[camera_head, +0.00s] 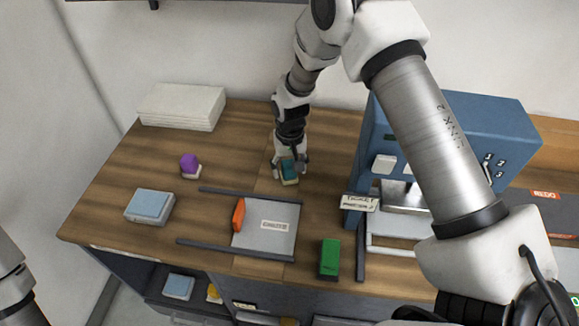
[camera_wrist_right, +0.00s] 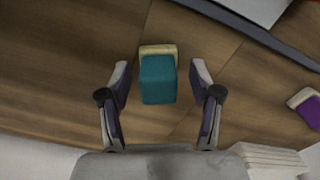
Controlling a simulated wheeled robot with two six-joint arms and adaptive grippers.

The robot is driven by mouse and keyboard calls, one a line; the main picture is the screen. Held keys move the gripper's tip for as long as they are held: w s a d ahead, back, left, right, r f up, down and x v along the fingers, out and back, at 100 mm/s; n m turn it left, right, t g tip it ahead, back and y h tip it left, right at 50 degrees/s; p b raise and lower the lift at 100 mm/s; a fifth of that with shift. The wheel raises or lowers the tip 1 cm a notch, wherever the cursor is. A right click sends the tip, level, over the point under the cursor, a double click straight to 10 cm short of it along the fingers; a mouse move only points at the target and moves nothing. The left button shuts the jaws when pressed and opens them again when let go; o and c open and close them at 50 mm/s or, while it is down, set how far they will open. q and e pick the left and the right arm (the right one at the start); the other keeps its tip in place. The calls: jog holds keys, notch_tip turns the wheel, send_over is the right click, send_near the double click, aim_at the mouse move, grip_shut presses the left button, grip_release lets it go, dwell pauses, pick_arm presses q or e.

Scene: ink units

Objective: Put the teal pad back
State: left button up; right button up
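The teal pad (camera_head: 288,167) is a small teal block with a pale tan layer at one end. It stands on the wooden table behind the labelled grey plate. It also shows in the right wrist view (camera_wrist_right: 158,80), midway between the fingers. My right gripper (camera_head: 291,172) is over it, pointing down. In the right wrist view the two fingers of this gripper (camera_wrist_right: 160,72) are open, one on each side of the pad, with a visible gap on both sides. My left gripper is outside the views; only part of my left arm shows at the lower left.
A purple block on a pale base (camera_head: 189,162), a light blue box (camera_head: 150,205) and a white stack (camera_head: 182,107) stand to the left. An orange block (camera_head: 239,214) is on the grey plate (camera_head: 268,241) between dark rails. A green block (camera_head: 329,260) and a blue machine (camera_head: 499,122) are right.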

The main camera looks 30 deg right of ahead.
aim_at(290, 166)
jog(key=shift+w+r, duration=0.1)
jog(key=shift+r, duration=0.05)
notch_tip(290, 166, up, 12)
jog(key=b, duration=0.2)
jog(key=shift+f+b, duration=0.2)
jog(key=shift+b, duration=0.1)
jog(key=shift+d, duration=0.1)
